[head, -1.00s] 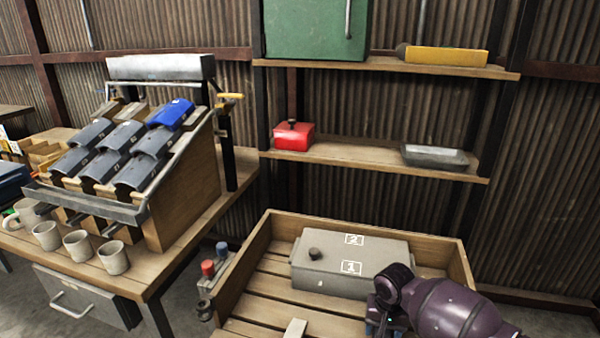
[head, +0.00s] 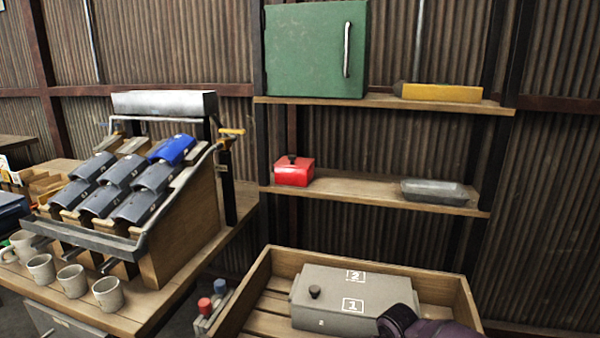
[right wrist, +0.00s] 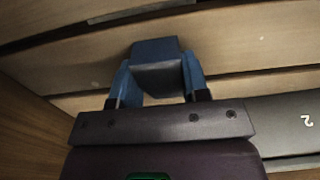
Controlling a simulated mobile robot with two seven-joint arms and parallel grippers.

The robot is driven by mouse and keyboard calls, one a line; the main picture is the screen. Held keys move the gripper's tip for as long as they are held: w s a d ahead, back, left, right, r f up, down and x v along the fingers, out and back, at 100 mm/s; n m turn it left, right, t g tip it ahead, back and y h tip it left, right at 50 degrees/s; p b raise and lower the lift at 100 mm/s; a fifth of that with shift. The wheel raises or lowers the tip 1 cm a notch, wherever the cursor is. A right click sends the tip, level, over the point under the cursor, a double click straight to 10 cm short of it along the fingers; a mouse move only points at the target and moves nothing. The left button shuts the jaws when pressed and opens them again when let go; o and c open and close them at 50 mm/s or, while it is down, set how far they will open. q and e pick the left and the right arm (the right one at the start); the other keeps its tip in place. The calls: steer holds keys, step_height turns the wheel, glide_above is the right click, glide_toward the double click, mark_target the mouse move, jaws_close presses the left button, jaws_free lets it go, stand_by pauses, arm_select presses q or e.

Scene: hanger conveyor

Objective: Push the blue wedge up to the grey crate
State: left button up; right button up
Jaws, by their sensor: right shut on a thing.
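The grey crate (head: 335,300), a grey box with a dark knob and white numbers, sits in the wooden tray at lower right. Part of it also shows at the right edge of the right wrist view (right wrist: 290,120). In the right wrist view my right gripper (right wrist: 155,90) is shut on a dark blue-grey block (right wrist: 157,52), which I take for the blue wedge. The block is over the tray's slats, left of the grey crate and apart from it. In the head view my right arm covers the crate's front right corner, and the gripper and wedge are hidden. My left gripper is out of view.
The wooden tray (head: 262,275) has raised walls close around the crate. A bench at left holds a sloped rack (head: 180,220) and several mugs (head: 108,293). Shelves behind hold a red box (head: 294,173), a metal pan (head: 435,192) and a green cabinet (head: 310,50).

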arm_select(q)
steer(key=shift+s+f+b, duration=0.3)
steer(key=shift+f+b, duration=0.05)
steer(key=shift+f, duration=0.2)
arm_select(e)
steer(key=shift+w+d, duration=0.2)
steer(key=shift+w, duration=0.35)
steer(key=shift+w+d, duration=0.15)
steer(key=shift+w, duration=0.4)
steer(key=shift+w, duration=0.3)
steer(key=o, duration=0.9)
steer(key=shift+o, duration=0.2)
step_height(320, 180, up, 4)
steer(key=shift+w+p, duration=0.15)
steer(key=shift+p, duration=0.5)
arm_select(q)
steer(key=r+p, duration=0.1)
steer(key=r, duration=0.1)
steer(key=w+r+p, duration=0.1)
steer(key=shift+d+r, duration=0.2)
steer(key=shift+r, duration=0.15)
arm_select(e)
step_height(320, 180, up, 7)
steer(key=shift+s, duration=0.2)
